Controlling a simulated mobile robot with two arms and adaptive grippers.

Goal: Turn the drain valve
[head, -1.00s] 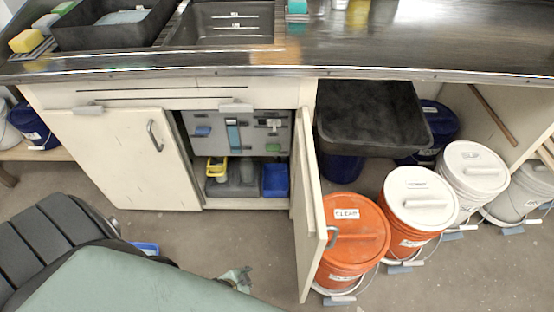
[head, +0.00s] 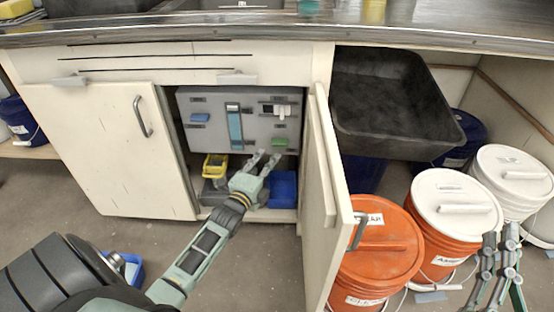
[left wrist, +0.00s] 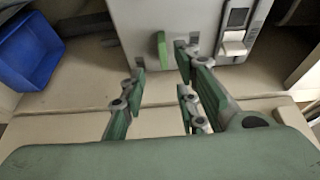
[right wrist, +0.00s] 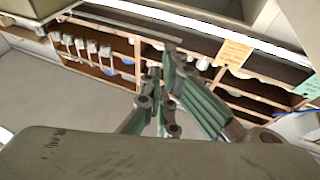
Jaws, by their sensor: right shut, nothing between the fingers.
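A grey control panel (head: 214,140) stands inside the open cabinet. It carries a blue lever (head: 199,118), a tall blue slider (head: 235,125), a white switch (head: 281,110) and a green handle (head: 280,142). The labels are too small to read, so I cannot tell which is the drain valve. My left gripper (head: 264,160) is open and empty, just below the green handle. In the left wrist view the green handle (left wrist: 161,50) stands ahead between the two spread fingers, apparently not touched. My right gripper (head: 501,236) is shut and empty, over the buckets at the right.
A yellow caddy (head: 214,165) and a blue bin (head: 283,188) sit on the cabinet floor. The open cabinet door (head: 323,200) stands right of my left arm. Orange (head: 378,262) and white-lidded buckets (head: 457,203) and a black tub (head: 390,105) are further right.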

